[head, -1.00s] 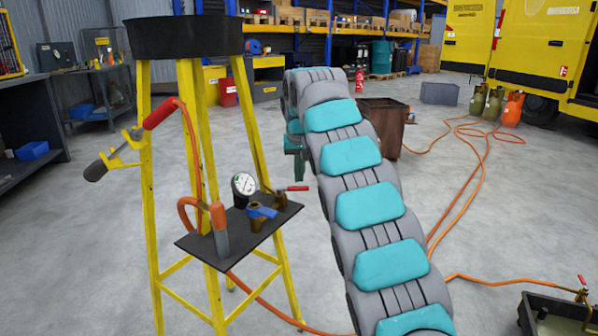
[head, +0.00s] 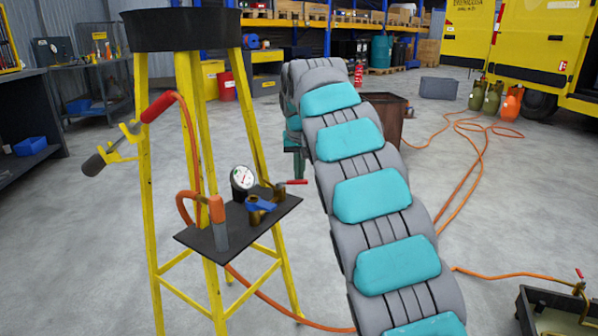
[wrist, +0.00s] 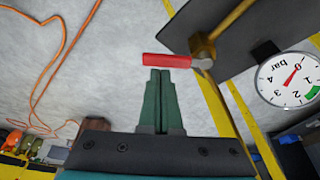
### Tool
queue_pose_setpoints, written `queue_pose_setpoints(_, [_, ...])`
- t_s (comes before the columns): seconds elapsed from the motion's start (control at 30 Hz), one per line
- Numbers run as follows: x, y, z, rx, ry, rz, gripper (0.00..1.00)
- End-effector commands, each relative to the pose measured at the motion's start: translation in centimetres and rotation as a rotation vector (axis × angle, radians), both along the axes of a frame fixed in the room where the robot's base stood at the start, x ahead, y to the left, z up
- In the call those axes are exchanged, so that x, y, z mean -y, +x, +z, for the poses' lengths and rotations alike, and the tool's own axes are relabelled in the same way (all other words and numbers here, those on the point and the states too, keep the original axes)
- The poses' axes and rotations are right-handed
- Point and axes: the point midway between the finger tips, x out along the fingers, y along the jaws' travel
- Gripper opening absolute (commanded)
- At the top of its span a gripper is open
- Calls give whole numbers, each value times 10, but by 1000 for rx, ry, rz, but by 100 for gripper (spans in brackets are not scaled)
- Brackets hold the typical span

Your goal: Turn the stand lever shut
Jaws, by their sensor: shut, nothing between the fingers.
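The stand lever has a red handle (head: 292,182) and sits on a brass valve at the right edge of the black shelf (head: 262,222) of the yellow stand. The handle points right, out past the shelf edge. In the wrist view the red handle (wrist: 167,60) lies across the tips of my gripper (wrist: 160,72). The fingers are green and shut together, with nothing between them. Their tips are very close to the handle; I cannot tell whether they touch. In the head view my gripper (head: 299,168) is partly hidden by my arm.
A pressure gauge (head: 243,179), its needle near 0 in the wrist view (wrist: 288,80), and a blue lever (head: 260,204) share the shelf. An orange hose (head: 184,130) hangs on the stand. A brown bin (head: 387,118) stands behind my arm.

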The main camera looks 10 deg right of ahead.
Motion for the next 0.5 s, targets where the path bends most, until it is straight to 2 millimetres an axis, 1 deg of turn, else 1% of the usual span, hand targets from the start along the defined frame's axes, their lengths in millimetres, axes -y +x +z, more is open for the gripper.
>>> queue_pose_setpoints(0.5, [0,-5,2,2,-1,-88,0])
